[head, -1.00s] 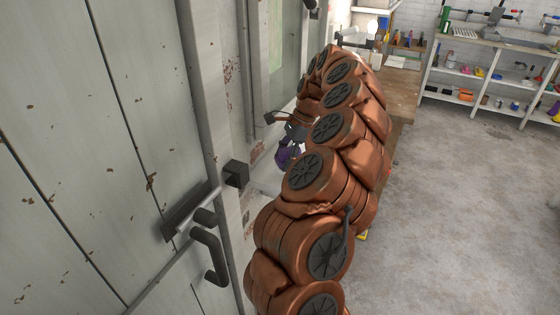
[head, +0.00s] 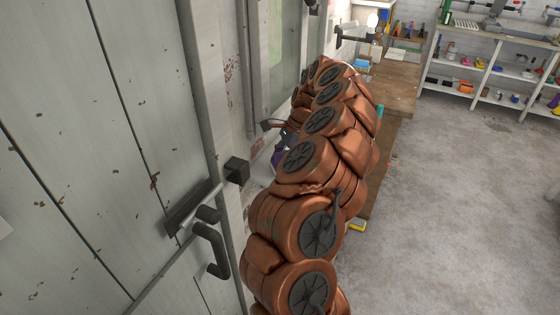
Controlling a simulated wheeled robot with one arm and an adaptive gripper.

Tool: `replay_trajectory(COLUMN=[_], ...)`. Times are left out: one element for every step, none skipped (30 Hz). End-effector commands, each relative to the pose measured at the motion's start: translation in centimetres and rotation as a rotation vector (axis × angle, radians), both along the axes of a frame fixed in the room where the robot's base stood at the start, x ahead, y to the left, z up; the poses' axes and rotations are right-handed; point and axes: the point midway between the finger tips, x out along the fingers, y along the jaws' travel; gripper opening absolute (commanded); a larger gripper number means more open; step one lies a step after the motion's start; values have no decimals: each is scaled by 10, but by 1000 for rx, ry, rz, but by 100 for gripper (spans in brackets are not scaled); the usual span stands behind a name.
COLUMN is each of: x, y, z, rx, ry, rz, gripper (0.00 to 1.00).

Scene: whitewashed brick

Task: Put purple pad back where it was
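A purple thing (head: 279,157), likely the purple pad, shows as a small patch behind my copper-coloured arm, near the wall on the left. Most of it is hidden by the arm. A dark bit of my gripper (head: 286,138) shows just above the purple patch, also largely hidden by the arm. The two look close together. The fingers do not show clearly, so I cannot tell whether they are shut on the purple thing.
A grey door with a dark handle (head: 212,250) stands close on the left. A wooden bench (head: 395,90) runs behind my arm. A shelf unit (head: 490,75) with several small items stands at the back right. The concrete floor (head: 460,200) on the right is clear.

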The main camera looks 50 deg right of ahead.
Motion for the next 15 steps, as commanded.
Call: replay_trajectory(x=[0, 0, 0, 0, 0, 0, 0, 0, 0, 0, 0, 0, 0, 0, 0], y=[0, 0, 0, 0, 0, 0, 0, 0, 0, 0, 0, 0, 0, 0, 0], z=[-1, 0, 0, 0, 0, 0, 0, 0, 0, 0, 0, 0, 0, 0, 0], rx=[0, 0, 0, 0, 0, 0, 0, 0, 0, 0, 0, 0, 0, 0, 0], ry=[0, 0, 0, 0, 0, 0, 0, 0, 0, 0, 0, 0, 0, 0, 0], rz=[0, 0, 0, 0, 0, 0, 0, 0, 0, 0, 0, 0, 0, 0, 0], gripper=[60, 63, 67, 70, 73, 77, 80, 82, 82, 82, 82, 82, 82, 82, 82])
